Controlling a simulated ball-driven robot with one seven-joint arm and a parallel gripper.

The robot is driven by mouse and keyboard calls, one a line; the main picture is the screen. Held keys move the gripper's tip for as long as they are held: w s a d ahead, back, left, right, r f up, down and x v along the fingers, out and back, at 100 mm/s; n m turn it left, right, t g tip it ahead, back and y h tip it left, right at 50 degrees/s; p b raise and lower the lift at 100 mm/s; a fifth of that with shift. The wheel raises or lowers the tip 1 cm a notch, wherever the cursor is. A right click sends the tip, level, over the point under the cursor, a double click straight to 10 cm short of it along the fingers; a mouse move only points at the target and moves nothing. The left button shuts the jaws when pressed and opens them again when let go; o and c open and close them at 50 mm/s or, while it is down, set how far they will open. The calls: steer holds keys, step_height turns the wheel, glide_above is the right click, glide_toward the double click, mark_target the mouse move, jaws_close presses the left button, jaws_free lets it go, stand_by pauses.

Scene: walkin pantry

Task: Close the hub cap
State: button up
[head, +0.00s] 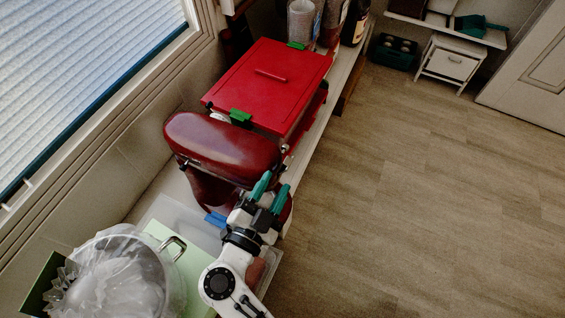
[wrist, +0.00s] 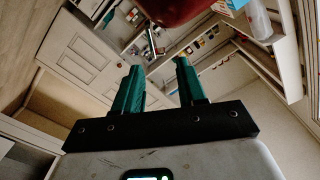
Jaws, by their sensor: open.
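A dark red stand mixer (head: 222,148) stands on the counter below the window, its long rounded head running across the picture. A small metallic part (head: 284,151) shows at the head's right end; I cannot tell whether it is the hub cap or how it stands. My gripper (head: 273,184) is just below and in front of that end, apart from the head, and hides part of the mixer's lower body. In the wrist view my gripper (wrist: 158,70) has its two green fingers apart with nothing between them. The red mixer head (wrist: 172,8) shows at the top edge there.
A red box with green clips (head: 270,85) stands behind the mixer. A pot with clear plastic (head: 120,275) and a pale green board (head: 185,258) are at lower left. Bottles (head: 355,22) stand at the back. The wooden floor (head: 430,190) at right is clear.

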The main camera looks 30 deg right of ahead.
mark_target(285, 165)
steer(key=shift+b+x, duration=0.55)
steer(key=shift+x, duration=2.6)
steer(key=shift+r, duration=0.1)
jaws_close()
